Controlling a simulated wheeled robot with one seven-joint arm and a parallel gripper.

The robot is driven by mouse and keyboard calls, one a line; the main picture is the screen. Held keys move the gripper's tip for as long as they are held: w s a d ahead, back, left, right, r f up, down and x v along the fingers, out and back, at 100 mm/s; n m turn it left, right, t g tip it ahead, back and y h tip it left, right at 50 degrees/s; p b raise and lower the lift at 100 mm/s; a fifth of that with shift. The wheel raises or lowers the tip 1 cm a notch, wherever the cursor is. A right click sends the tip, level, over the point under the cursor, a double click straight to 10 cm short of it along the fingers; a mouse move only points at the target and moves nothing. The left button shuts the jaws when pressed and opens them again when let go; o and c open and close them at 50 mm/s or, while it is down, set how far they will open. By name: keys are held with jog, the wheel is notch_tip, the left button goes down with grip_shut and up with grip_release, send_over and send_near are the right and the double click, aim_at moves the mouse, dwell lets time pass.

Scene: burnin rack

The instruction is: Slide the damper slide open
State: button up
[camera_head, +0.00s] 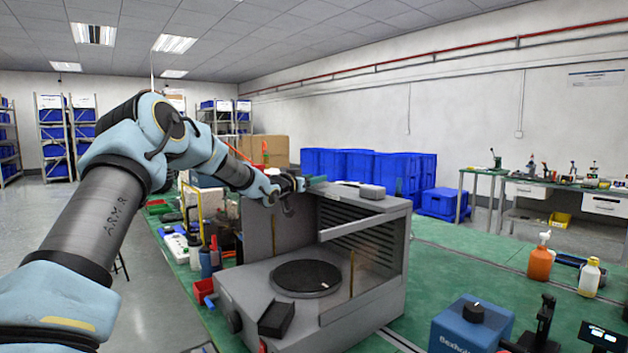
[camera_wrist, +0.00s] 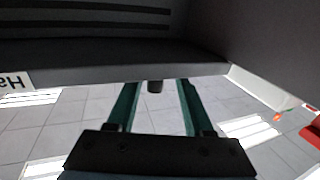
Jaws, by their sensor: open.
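The grey open-fronted chamber (camera_head: 345,305) stands on the green bench in the head view, with a dark round plate (camera_head: 307,278) inside and slotted side walls. My gripper (camera_head: 308,183) is at its upper back left edge, small and partly hidden by my wrist. In the wrist view my gripper (camera_wrist: 156,88) is open, its two teal fingers apart. A small dark knob (camera_wrist: 155,87) shows between the fingertips, below a grey panel edge (camera_wrist: 110,60). I see no clear contact. I cannot tell for sure whether this knob belongs to the damper slide.
A light grey box (camera_head: 372,191) sits on the chamber's top. A blue device (camera_head: 470,325), an orange bottle (camera_head: 540,262) and a white bottle (camera_head: 589,277) stand to the right. Tools and bins crowd the bench at left.

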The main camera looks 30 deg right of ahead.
jog(key=b+v, duration=0.3)
jog(key=v, duration=0.8)
jog(key=shift+b, duration=0.35)
jog(key=shift+d, duration=0.1)
jog(key=s+a+f+n+y, duration=0.3)
jog(key=a+f+y, duration=0.4)
jog(key=a, duration=0.5)
jog(key=s+a+f+n+y, duration=0.35)
jog(key=a+f, duration=0.45)
jog(key=a, duration=0.4)
jog(key=s+a+f+n+g+y, duration=0.2)
jog(key=s+a+f+g, duration=0.1)
jog(key=s+a, duration=0.5)
jog(key=s+a+f+n+g+y, duration=0.2)
jog(key=s+a, duration=0.7)
jog(key=s, duration=0.5)
notch_tip(320, 180, down, 3)
jog(key=shift+s+a+r+g+y, duration=0.25)
jog(key=shift+g+y, duration=0.3)
jog(key=shift+g, duration=0.55)
